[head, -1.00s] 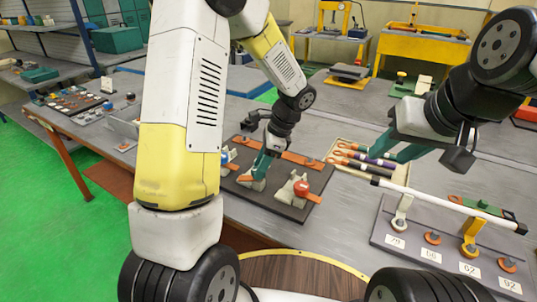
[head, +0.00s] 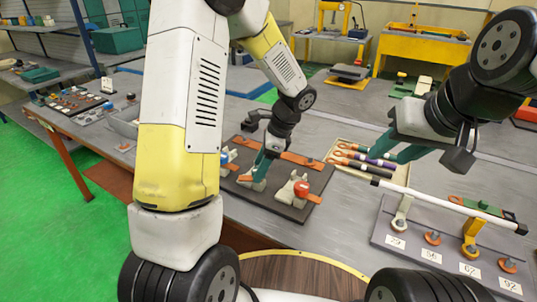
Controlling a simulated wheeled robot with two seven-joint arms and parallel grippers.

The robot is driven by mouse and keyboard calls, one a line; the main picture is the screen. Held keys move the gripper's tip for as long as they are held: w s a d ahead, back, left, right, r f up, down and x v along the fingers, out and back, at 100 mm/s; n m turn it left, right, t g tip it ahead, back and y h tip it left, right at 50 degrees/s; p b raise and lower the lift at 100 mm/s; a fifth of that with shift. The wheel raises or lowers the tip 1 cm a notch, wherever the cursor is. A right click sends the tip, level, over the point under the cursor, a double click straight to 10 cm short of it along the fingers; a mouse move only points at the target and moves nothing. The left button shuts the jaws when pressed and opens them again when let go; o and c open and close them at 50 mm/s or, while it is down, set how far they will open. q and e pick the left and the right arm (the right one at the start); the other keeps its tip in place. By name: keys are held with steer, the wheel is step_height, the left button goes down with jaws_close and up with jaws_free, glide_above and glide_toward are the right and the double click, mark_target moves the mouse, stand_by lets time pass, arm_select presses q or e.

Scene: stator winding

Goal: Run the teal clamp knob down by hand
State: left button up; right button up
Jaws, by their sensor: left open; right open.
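My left gripper (head: 259,176) points down at the middle clamp (head: 251,184) on the dark board (head: 289,212). Its teal fingers are open and sit at the top of that clamp. I cannot make out the teal knob apart from the teal fingers, and I cannot tell whether they touch it. A red-knobbed clamp (head: 300,188) stands to the right on the board, and a blue-knobbed clamp (head: 226,157) to the left. My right gripper (head: 388,152) is open and empty, above the table near the tool tray.
A tray (head: 345,172) with several orange-tipped tools lies right of the board. A grey panel (head: 382,232) with numbered labels and a white bar (head: 440,202) is at the right. My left arm hides part of the table.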

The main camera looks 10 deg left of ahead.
arm_select(q)
steer(key=v, duration=0.7)
steer(key=shift+d+r, duration=0.2)
steer(key=shift+r, duration=0.15)
steer(key=s+a+r+n+t+h, duration=0.1)
steer(key=s+r+n+t+h, duration=0.2)
steer(key=s+r+n, duration=0.3)
steer(key=s+a+r+n+t+h, duration=0.2)
steer(key=s+r+n, duration=0.5)
steer(key=s, duration=0.5)
steer(key=shift+r+n+t+h, duration=0.15)
steer(key=shift+n+t+h, duration=0.7)
steer(key=shift+n, duration=0.45)
steer(key=shift+a, duration=0.1)
